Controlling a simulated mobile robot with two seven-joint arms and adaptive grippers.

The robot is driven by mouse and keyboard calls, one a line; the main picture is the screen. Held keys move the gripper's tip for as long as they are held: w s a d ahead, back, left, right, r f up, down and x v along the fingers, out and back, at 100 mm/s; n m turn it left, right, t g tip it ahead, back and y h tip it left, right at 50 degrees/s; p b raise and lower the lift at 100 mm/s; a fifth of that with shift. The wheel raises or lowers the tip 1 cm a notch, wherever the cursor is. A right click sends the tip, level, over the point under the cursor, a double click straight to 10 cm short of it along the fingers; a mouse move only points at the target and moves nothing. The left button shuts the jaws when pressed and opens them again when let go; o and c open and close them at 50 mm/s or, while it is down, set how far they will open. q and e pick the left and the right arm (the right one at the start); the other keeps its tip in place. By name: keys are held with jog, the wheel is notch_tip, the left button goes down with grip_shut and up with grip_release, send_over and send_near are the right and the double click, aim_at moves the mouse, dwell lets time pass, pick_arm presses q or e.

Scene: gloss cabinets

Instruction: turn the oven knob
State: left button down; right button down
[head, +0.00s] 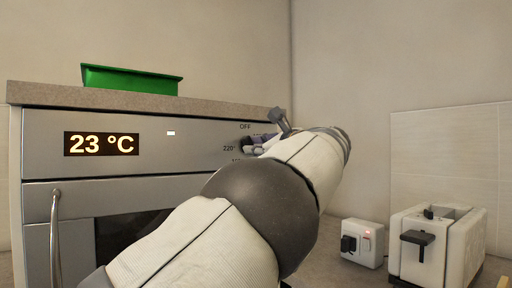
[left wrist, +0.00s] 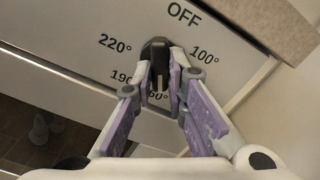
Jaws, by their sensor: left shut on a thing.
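The oven (head: 200,160) has a grey front panel with a lit display (head: 101,144) reading 23 °C. Its dark knob (left wrist: 152,48) sits in a ring of marks: OFF, 100°, 190°, 220° and one at the bottom partly hidden by the fingers. My left gripper (left wrist: 160,70) is shut on the knob, with one purple-padded finger on each side. In the head view my left gripper (head: 262,143) is at the right end of the panel, and my arm and hand hide most of the knob. My right gripper is in neither view.
A green tray (head: 131,79) lies on the oven's stone top. A vertical door handle (head: 54,240) stands out at the left. A white socket box (head: 362,243) and a white toaster (head: 436,246) stand on the counter at the right, near the wall.

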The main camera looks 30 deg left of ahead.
pick_arm(q)
jog(key=shift+r+m, duration=0.15)
jog(key=shift+m, duration=0.45)
jog(key=shift+s+a, duration=0.1)
jog(key=c, duration=1.6)
grip_release()
jog(key=shift+m, duration=0.3)
jog(key=v, duration=1.2)
